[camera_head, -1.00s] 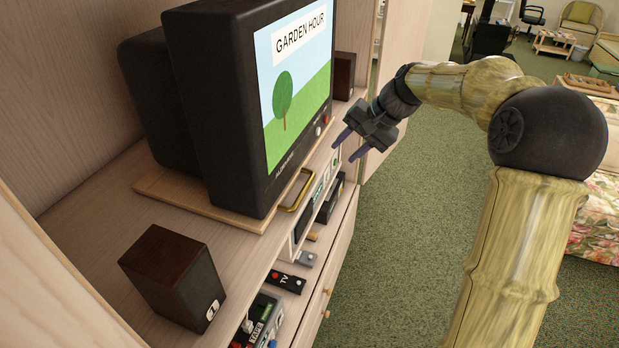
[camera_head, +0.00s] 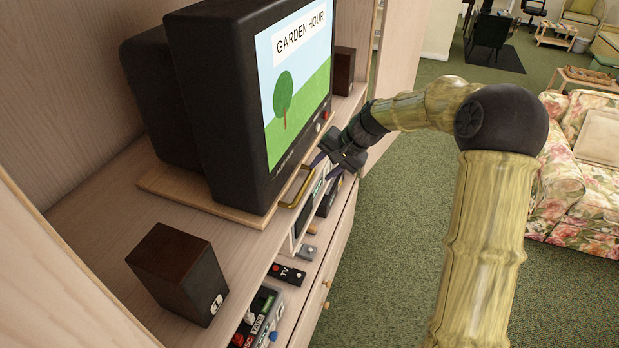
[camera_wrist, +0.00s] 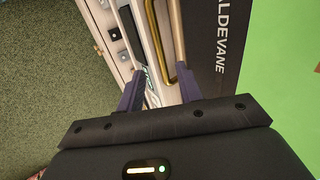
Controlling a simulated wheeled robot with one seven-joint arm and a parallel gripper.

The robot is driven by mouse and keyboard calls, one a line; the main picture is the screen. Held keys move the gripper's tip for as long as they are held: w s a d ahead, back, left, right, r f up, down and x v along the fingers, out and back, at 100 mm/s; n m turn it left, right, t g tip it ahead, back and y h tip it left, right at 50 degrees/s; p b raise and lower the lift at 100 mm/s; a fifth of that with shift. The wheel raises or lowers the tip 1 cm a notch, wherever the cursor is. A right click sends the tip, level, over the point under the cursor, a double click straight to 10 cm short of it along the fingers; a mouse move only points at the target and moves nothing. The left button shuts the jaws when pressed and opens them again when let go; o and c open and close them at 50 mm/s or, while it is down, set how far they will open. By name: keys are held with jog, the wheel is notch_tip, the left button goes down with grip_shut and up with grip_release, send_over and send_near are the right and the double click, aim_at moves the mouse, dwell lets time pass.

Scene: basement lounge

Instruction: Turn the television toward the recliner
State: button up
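The television (camera_head: 245,100) is a dark, boxy set showing "GARDEN HOUR". It stands on a thin wooden board (camera_head: 225,212) on the cabinet top, its screen facing right toward the room. A brass handle (camera_head: 297,190) is fixed at the board's front edge; it also shows in the wrist view (camera_wrist: 154,35). My gripper (camera_head: 325,166) is open in front of the cabinet, close to the handle. In the wrist view its purple fingers (camera_wrist: 158,78) are spread, with part of the handle showing ahead between them and near the right finger. I cannot tell whether they touch. The recliner cannot be identified for certain.
A front speaker (camera_head: 180,273) and a back speaker (camera_head: 343,70) flank the television. Remotes (camera_head: 287,274) and tapes (camera_head: 262,312) lie on the shelf below. A floral armchair or sofa (camera_head: 565,185) stands at right. Green carpet (camera_head: 390,240) is clear between.

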aim_at(305, 185)
jog(key=p+x, duration=0.2)
jog(key=x, duration=0.5)
jog(key=shift+a+f, duration=0.2)
jog(key=shift+f, duration=0.1)
jog(key=shift+c, duration=0.3)
grip_shut()
